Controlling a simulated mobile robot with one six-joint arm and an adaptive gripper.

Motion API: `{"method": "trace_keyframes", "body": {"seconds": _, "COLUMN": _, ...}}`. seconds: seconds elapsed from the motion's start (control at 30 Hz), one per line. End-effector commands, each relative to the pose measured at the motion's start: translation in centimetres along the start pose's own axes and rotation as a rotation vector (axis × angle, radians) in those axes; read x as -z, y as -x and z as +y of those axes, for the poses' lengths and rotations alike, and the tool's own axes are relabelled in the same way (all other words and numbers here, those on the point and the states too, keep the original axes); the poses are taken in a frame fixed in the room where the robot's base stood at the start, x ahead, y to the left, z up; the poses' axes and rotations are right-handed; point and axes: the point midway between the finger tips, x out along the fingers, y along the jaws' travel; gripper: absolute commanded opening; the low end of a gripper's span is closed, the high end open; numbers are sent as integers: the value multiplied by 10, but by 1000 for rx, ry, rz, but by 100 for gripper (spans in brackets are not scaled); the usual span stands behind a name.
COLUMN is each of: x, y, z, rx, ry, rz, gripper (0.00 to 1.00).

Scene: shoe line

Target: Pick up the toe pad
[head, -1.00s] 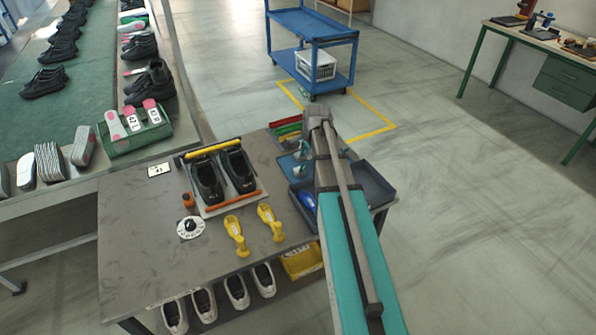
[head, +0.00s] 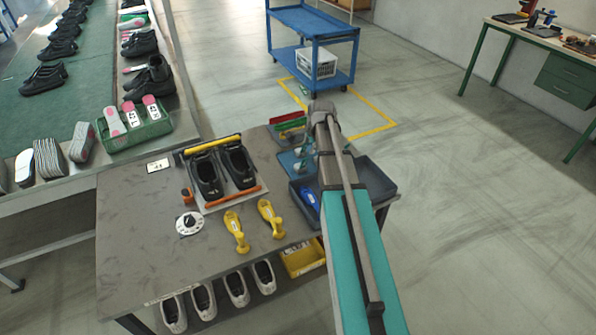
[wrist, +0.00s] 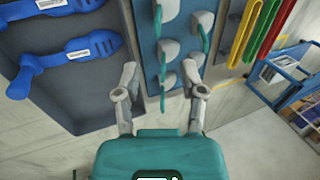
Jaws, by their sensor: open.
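Several small grey pads with green edges sit on a blue board in the wrist view; I take these to be the toe pads, one of them (wrist: 167,48) lying ahead between the fingers. The blue board (wrist: 150,95) also shows in the head view (head: 287,162), partly behind my arm. My gripper (wrist: 161,72) is open, with one finger on each side of the board's pads and nothing seen between them. Whether a finger touches a pad cannot be told. In the head view my arm hides the gripper.
A dark tray (head: 374,182) with blue shoe forms (wrist: 68,58) lies beside the board. Red, yellow and green strips (wrist: 262,30) lie on the other side. Black shoes (head: 207,178) and yellow forms (head: 234,228) stand on the grey table (head: 135,235). A blue cart (head: 310,20) stands beyond.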

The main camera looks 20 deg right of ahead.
Motion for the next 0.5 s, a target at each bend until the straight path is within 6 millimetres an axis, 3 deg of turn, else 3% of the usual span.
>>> {"method": "trace_keyframes", "body": {"seconds": 0.5, "x": 1, "y": -47, "z": 1, "rx": 0, "ry": -1, "rz": 1, "gripper": 53}}
